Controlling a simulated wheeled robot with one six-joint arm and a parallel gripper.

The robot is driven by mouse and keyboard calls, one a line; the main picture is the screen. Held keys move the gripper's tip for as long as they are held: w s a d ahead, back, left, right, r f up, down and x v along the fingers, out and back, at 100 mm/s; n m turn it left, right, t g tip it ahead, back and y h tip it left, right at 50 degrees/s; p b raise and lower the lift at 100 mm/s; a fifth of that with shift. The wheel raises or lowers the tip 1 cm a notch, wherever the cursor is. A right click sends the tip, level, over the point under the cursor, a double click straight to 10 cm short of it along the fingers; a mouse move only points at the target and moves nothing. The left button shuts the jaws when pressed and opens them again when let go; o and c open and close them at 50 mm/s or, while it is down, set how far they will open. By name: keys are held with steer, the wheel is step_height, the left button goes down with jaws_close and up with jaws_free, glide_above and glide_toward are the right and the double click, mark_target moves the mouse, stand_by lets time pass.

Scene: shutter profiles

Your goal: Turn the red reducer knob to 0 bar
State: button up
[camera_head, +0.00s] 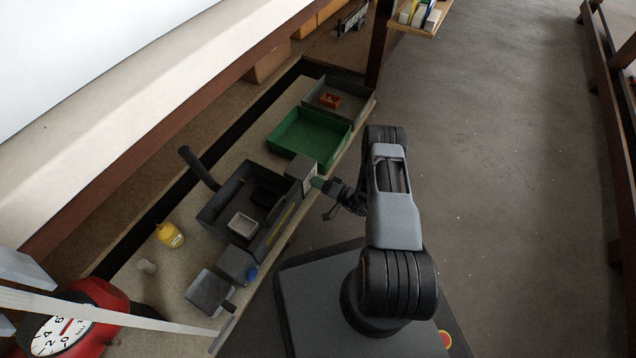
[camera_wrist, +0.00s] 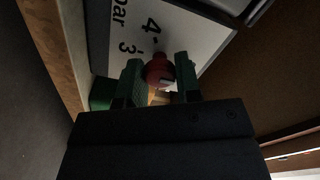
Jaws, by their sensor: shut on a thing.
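The red reducer knob (camera_wrist: 157,69) shows in the wrist view, in front of a white scale plate (camera_wrist: 190,35) printed with "bar", "4" and "3". My gripper (camera_wrist: 158,80) has its green fingers on either side of the knob and is shut on it. A small pale mark shows low on the knob, but I cannot tell which number it points to. The 0 mark is not visible. In the head view my gripper (camera_head: 320,184) reaches the grey box (camera_head: 301,170) at the bench's front edge. The knob is hidden there.
A dark open machine housing (camera_head: 215,207) stands left of the box on the bench. A green tray (camera_head: 329,151) and a grey tray (camera_head: 362,99) lie beyond. A yellow bottle (camera_head: 169,235) and a red round gauge (camera_head: 103,293) are at left. The floor at right is clear.

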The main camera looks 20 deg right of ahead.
stand_by(0.5)
steer(key=o, duration=0.9)
